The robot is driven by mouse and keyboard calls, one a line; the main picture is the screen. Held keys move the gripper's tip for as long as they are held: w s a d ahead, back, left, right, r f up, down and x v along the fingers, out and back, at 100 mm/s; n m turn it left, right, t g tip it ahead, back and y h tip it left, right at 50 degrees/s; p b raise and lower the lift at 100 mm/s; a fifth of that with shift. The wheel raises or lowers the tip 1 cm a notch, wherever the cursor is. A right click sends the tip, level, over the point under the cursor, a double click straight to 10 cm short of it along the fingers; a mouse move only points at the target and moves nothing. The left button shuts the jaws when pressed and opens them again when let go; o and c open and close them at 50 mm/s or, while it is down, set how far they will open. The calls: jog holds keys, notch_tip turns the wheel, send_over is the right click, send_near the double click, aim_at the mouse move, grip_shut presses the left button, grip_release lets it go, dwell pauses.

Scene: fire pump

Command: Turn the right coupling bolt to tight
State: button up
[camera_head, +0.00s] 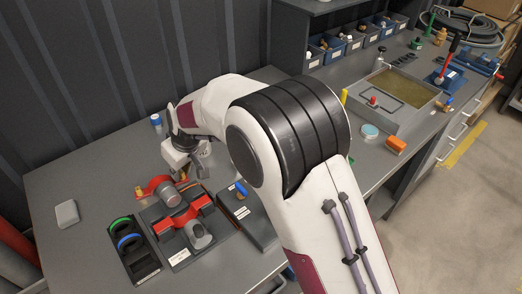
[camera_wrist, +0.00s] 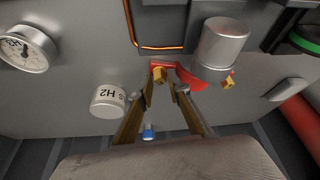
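The pump's red coupling (camera_head: 158,184) lies in the left half of the head view, with a grey cylinder (camera_head: 171,196) beside it. A brass bolt (camera_head: 138,192) shows at its left end, and the right bolt (camera_head: 183,176) is partly covered by my gripper (camera_head: 198,165). The wrist view looks from the opposite side: the right brass bolt (camera_wrist: 158,75) is just beyond and between my two fingertips (camera_wrist: 162,91), and the left bolt (camera_wrist: 228,83) is to the right. My fingers look apart, with no clear contact on the bolt.
A metal cylinder (camera_wrist: 222,42) stands close beside the coupling. A labelled canister (camera_wrist: 108,101) and a gauge (camera_wrist: 27,49) are nearby. A blue-topped item (camera_head: 156,120) stands behind. A tray with green and blue rings (camera_head: 129,240) lies left of the pump. The bench's left is mostly clear.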

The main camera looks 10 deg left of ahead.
jog(key=shift+w+n+g, duration=0.1)
jog(key=shift+n+g, duration=0.4)
jog(key=shift+n, duration=0.7)
jog(key=shift+n+y, duration=0.3)
jog(key=shift+n, duration=0.1)
jog(key=d+r+m, duration=0.1)
jog(key=r, duration=0.1)
jog(key=s+d+r, duration=0.1)
jog(key=d+r, duration=0.1)
jog(key=s+d+r+m, duration=0.1)
jog(key=d+r, duration=0.1)
jog(key=shift+d+m+h, duration=0.1)
jog(key=shift+m+h, duration=0.2)
jog(key=shift+h, duration=0.1)
jog(key=s+d+r+m+t, duration=0.1)
jog(key=s+d+r+m, duration=0.1)
jog(key=d+r, duration=0.3)
jog(key=s+d+r+m+t+h, duration=0.1)
jog(key=d+r+m, duration=0.3)
jog(key=d, duration=0.8)
jog(key=shift+s+d+r+h, duration=0.3)
jog(key=shift+s+r, duration=0.2)
jog(key=shift+s, duration=0.1)
